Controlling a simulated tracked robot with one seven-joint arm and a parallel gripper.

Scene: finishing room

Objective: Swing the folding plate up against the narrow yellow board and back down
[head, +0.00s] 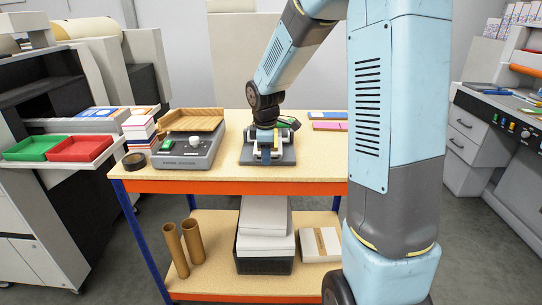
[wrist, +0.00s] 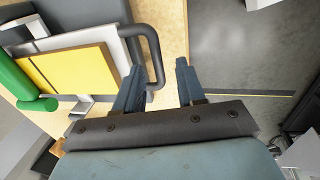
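The folding press stands on the table under my arm in the head view, with a dark grey base (head: 285,158). My gripper covers much of it there. In the wrist view the narrow yellow board (wrist: 82,72) lies beside a pale plate (wrist: 117,48). A dark grey bar handle (wrist: 153,42) curves out from the plate. My gripper (wrist: 160,78) is open, its two blue fingers apart. The handle's lower part runs down beside the left finger, partly hidden by it; I cannot tell whether they touch. A green cylinder (wrist: 18,80) is at the left edge.
A grey scale-like device (head: 188,150) with a tan tray (head: 192,121) stands to the left on the table. A tape roll (head: 134,161) and a stack of books (head: 138,127) are farther left. Pink and blue pads (head: 328,126) lie at the right.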

